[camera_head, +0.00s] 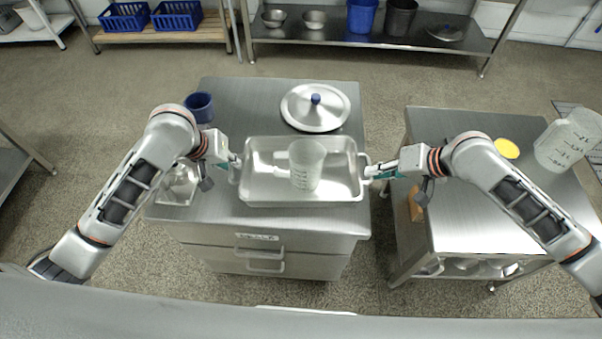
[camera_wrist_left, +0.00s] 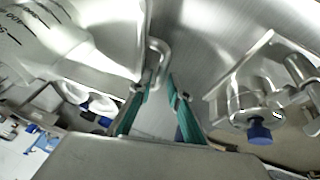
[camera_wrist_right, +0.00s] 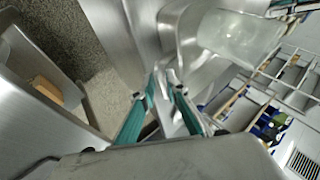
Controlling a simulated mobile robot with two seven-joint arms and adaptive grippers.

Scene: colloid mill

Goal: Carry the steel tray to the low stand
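The steel tray (camera_head: 262,189) is a shallow rectangular pan lying on the steel cabinet top (camera_head: 240,100), with a handle loop at each short end. A translucent measuring jug (camera_head: 306,165) stands in it. My left gripper (camera_head: 235,165) is at the left handle; in the left wrist view the handle loop (camera_wrist_left: 160,55) lies between slightly parted fingers (camera_wrist_left: 160,88). My right gripper (camera_head: 369,172) is at the right handle; in the right wrist view its narrowly parted fingertips (camera_wrist_right: 163,84) straddle the handle, and contact is hard to make out.
A round lid (camera_head: 316,107) with a blue knob and a blue cup (camera_head: 199,107) are on the cabinet. A small steel pan (camera_head: 178,185) is left of the tray. Right, across a floor gap, a lower steel table (camera_head: 470,225) holds a jug (camera_head: 568,140) and a yellow disc (camera_head: 507,148).

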